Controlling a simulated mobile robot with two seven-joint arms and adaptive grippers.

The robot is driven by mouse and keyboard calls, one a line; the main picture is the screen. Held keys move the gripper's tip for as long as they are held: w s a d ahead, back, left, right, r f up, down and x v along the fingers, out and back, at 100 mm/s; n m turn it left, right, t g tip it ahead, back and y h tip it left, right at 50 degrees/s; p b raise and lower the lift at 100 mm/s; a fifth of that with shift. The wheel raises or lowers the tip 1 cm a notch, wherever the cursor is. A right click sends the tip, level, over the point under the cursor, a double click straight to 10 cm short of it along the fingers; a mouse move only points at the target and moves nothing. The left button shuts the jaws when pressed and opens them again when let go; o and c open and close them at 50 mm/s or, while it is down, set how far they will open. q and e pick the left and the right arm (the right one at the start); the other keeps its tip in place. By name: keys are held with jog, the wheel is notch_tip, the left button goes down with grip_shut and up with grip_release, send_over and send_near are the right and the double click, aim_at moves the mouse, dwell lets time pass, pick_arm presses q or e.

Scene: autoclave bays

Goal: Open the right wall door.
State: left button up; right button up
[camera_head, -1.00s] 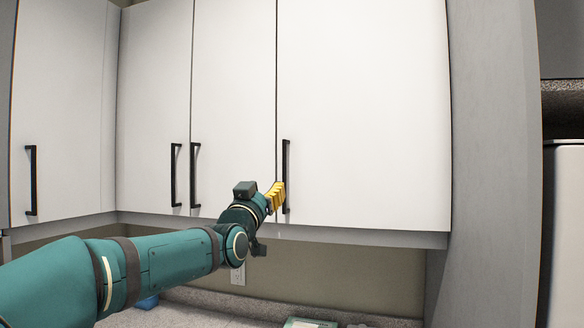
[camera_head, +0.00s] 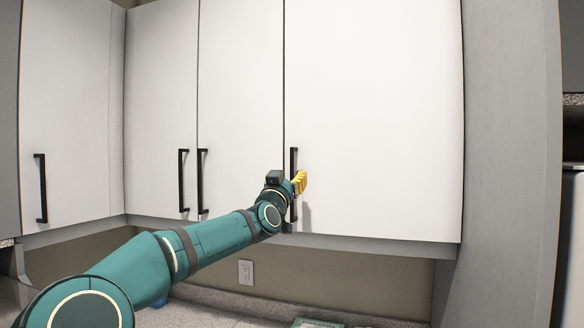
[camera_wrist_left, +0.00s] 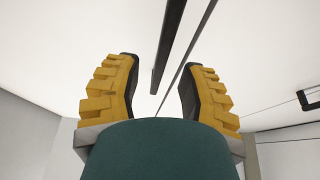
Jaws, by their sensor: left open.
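The right wall door (camera_head: 380,110) is a wide white panel and looks shut, flush with the door to its left. Its black vertical bar handle (camera_head: 293,165) is near its left edge. My left gripper (camera_head: 299,182) has yellow fingers and is at the lower part of this handle. In the left wrist view the gripper (camera_wrist_left: 160,88) is open, with the handle (camera_wrist_left: 168,50) and the door seam running between its fingertips in the picture. Whether the fingers touch the handle cannot be told. My right gripper is in neither view.
Other white wall doors with black handles (camera_head: 202,181) stand to the left. A grey side panel (camera_head: 505,150) bounds the right door. Below are a wall outlet (camera_head: 245,272) and a speckled counter (camera_head: 205,318) with a few items partly visible.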

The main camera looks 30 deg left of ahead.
pick_arm(q)
jog(key=shift+p+x, duration=0.5)
jog(key=shift+x, duration=0.85)
jog(key=shift+s, duration=0.1)
grip_shut()
